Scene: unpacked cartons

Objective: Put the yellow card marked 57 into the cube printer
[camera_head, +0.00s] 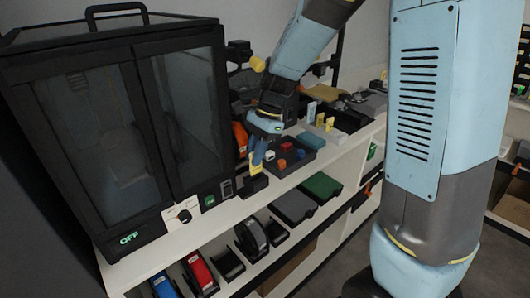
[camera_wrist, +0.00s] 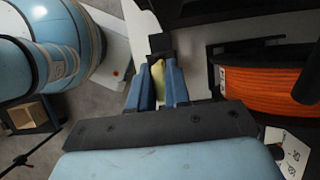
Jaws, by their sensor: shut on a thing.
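My gripper (camera_head: 258,155) has blue fingers and is shut on a yellow card (camera_head: 254,168). In the wrist view the card (camera_wrist: 158,75) stands between the two fingers (camera_wrist: 159,85); its number cannot be read. The card's lower end is just above or at a small black holder (camera_head: 253,186) on the shelf top; I cannot tell whether they touch. A large black cabinet with glass doors (camera_head: 105,140), probably the cube printer, stands to the left of my gripper. Its doors look shut, and green letters on its front read OFF.
A dark tray (camera_head: 292,160) with red and blue pieces lies right of my gripper. Other yellow cards (camera_head: 320,119) stand farther back. An orange spool (camera_wrist: 255,75) is close on the right in the wrist view.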

